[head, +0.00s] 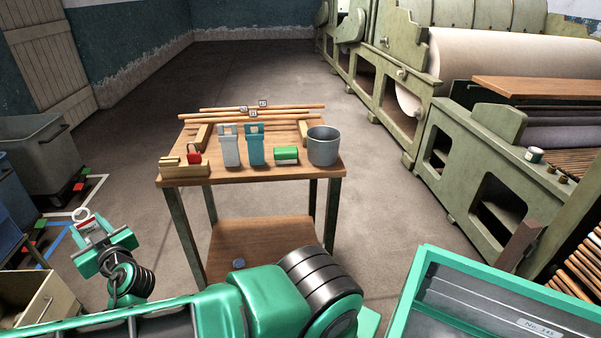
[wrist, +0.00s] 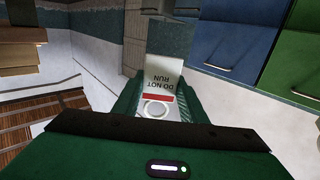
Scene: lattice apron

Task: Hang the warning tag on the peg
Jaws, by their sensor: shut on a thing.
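The warning tag (head: 89,225) is a white card with a red band and a white ring, at the left of the head view. In the wrist view the tag (wrist: 165,74) reads "DO NOT RUN", upside down, with its ring towards the camera. My gripper (head: 97,236) is shut on the tag and holds it up, left of the wooden table and clear of it. The gripper's green fingers (wrist: 156,98) flank the tag in the wrist view. I cannot make out the peg in either view.
The table (head: 284,179) bears rods, two bottle-like containers, a green block, a grey bucket (head: 323,146) and a wooden block with a red item. Bins (head: 38,150) stand left, a large green machine (head: 470,170) right. A green-framed case (head: 420,290) is at front right. Floor behind the table is clear.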

